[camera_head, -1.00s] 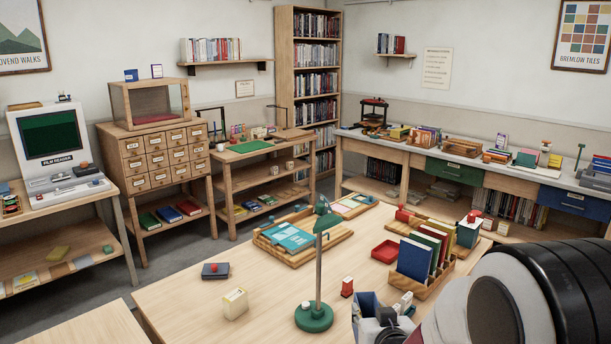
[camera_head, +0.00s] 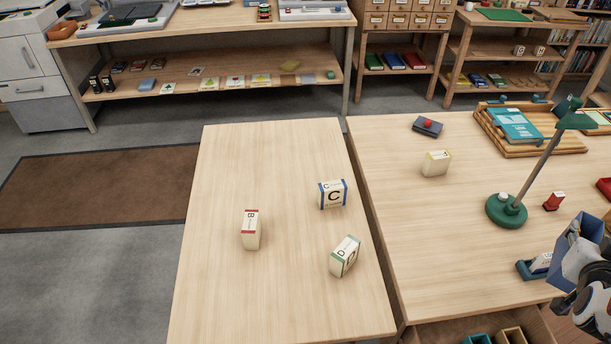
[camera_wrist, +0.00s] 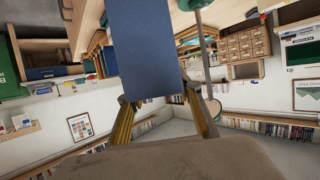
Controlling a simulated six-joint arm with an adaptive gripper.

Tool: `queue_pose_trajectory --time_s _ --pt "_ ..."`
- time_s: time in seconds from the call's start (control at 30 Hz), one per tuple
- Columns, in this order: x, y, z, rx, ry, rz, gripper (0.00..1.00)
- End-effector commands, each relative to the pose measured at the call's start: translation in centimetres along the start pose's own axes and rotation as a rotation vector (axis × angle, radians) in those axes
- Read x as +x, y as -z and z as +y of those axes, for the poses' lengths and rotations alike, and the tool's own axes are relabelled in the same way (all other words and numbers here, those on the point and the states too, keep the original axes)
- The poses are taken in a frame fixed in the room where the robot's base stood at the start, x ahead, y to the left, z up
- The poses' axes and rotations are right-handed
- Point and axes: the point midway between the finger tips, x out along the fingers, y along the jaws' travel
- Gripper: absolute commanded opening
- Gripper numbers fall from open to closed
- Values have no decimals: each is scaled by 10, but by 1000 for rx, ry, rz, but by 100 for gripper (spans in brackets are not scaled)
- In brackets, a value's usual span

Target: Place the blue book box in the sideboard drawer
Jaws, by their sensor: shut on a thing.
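My gripper (camera_head: 577,295) is at the right edge of the head view, over the right table. It is shut on a blue box (camera_head: 576,252), which is tilted, with a pale edge showing. In the wrist view, the blue box (camera_wrist: 146,50) shows its broad flat face beyond my two finger pads (camera_wrist: 163,115). In the head view an open drawer (camera_head: 545,322) shows under the table's front edge, with teal and tan compartments or boxes inside. I cannot tell whether this is the sideboard drawer. In the wrist view, a blue drawer front (camera_wrist: 55,72) shows at the left.
A green lamp (camera_head: 507,211), a red stamp (camera_head: 554,201) and a cream block (camera_head: 436,164) stand on the right table. Several lettered blocks, such as the C block (camera_head: 332,195), stand on the left table (camera_head: 230,300).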

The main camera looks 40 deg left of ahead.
Motion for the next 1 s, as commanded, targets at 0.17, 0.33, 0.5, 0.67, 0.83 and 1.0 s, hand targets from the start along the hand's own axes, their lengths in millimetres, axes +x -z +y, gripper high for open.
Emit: queue_pose_trajectory --time_s 0.17,0.33,0.5,0.67,0.83,1.0 --pt "0 -2 -21 -14 32 -3 0" --pt "1 -9 -57 -37 88 -13 0" --pt "0 -16 -104 -69 161 -21 0" --pt "-2 -21 -149 -103 233 -22 0" --pt "-7 -27 -200 -143 314 -22 0" --pt "-16 -34 -250 -182 397 -22 0"
